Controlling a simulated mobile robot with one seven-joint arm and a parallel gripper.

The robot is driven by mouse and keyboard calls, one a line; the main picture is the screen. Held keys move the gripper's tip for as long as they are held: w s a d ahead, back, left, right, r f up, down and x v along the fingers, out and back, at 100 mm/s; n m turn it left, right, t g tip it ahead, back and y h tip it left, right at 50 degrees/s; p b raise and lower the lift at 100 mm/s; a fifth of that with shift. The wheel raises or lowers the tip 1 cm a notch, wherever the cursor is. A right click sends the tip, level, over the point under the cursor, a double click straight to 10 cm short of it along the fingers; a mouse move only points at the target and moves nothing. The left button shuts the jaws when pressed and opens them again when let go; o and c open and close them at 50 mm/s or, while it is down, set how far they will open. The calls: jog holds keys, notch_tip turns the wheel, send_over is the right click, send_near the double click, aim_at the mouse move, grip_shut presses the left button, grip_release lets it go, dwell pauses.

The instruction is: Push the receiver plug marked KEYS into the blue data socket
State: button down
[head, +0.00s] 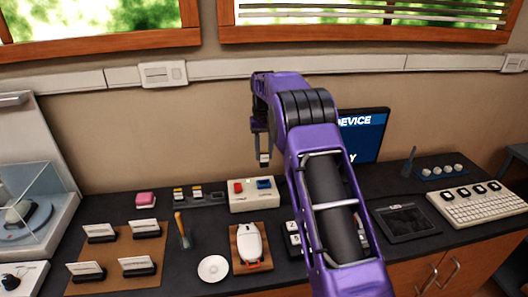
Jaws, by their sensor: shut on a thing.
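My gripper (264,150) points down above the back of the counter, shut on a small plug (264,159) with a pale lower end. Its marking is too small to read. The plug is apart from the blue data socket (264,184), which appears just below it in the picture. The blue socket is on the right of a cream box (252,203), with a red socket (239,187) on the left.
A white mouse (251,242) on a wooden pad stands in front of the box. A pink block (145,199) and a wooden-handled tool (181,229) are to the left. A screen (364,135) and dark tablet (405,222) are right. My arm hides part of the counter.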

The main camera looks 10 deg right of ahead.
aim_at(264, 167)
jog(key=shift+a+f, duration=0.1)
jog(key=shift+f, duration=0.75)
notch_tip(264, 167, down, 4)
jog(key=shift+r+b, duration=0.25)
jog(key=shift+b, duration=0.8)
jog(key=shift+f, duration=0.6)
jog(key=shift+p, duration=0.55)
jog(key=shift+f+b, duration=0.45)
jog(key=shift+f, duration=0.5)
dwell(0.9)
grip_release()
dwell(0.5)
